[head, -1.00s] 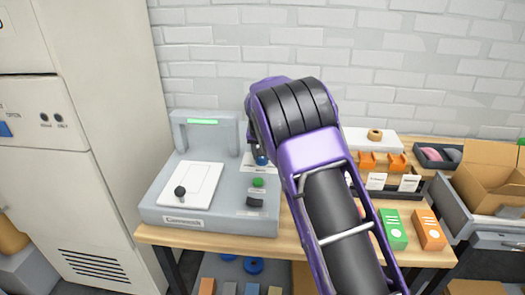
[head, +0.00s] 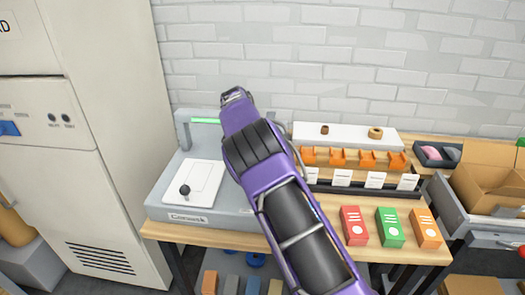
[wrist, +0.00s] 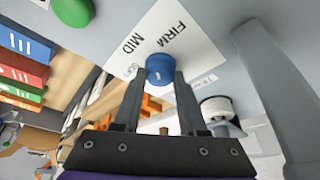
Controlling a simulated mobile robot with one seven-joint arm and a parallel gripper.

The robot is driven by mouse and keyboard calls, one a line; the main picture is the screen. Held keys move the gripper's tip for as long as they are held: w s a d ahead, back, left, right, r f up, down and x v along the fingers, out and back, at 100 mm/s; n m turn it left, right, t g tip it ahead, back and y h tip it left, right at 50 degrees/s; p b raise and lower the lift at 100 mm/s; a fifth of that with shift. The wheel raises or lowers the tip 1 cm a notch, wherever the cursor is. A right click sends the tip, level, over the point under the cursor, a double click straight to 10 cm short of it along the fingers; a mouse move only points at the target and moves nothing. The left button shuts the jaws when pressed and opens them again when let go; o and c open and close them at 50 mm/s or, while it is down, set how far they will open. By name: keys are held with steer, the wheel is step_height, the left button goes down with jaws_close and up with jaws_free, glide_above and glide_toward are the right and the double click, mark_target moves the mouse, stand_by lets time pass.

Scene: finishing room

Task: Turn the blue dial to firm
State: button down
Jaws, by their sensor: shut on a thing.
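The blue dial (wrist: 160,66) sits on a pale panel in the wrist view. My gripper (wrist: 159,82) is shut on it, with one dark finger on each side. A white label (wrist: 160,37) beside the dial reads FIRM and MID; a third, smaller word is partly hidden by the dial and a finger. I cannot tell which word the dial points at. In the head view, the grey machine (head: 200,214) stands at the left end of the bench; my purple arm reaches over it and hides the dial and my gripper.
A green button (wrist: 73,10) is near the dial. A black knob (head: 185,190) stands on the machine's white plate (head: 198,179). Red (head: 354,226), green (head: 390,227) and orange (head: 426,228) boxes stand along the bench front. An orange rack (head: 352,158) is behind them.

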steer(key=shift+w+m+g, duration=0.1)
steer(key=shift+m+g, duration=0.4)
steer(key=shift+m, duration=1.1)
steer(key=shift+c, duration=2.3)
jaws_free()
steer(key=shift+r, duration=0.15)
